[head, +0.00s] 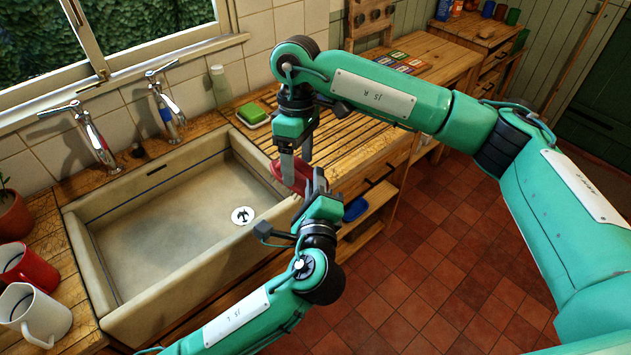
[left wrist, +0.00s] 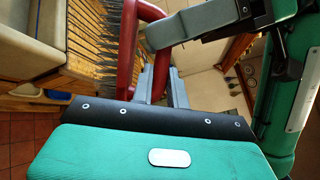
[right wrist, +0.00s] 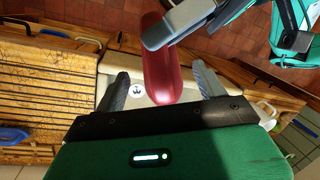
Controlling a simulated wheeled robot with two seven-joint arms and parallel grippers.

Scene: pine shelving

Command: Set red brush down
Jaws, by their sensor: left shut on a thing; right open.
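The red brush (head: 290,174) is in the air above the right edge of the sink, beside the slatted wooden drainboard (head: 350,120). My left gripper (head: 312,184) is shut on it from below. In the left wrist view the red brush (left wrist: 128,55) shows its dark bristles, and the left fingers (left wrist: 162,85) are at its handle. My right gripper (head: 295,150) is just above the brush, pointing down. In the right wrist view the red brush (right wrist: 162,70) lies between the spread right fingers (right wrist: 165,90), which are open. The arms hide part of the brush in the head view.
The stone sink (head: 160,220) is empty. A green sponge (head: 252,113) in a dish and a bottle (head: 220,85) stand behind the drainboard. A red mug (head: 25,268) and a white mug (head: 35,315) stand at the left. Most of the drainboard's slats are clear.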

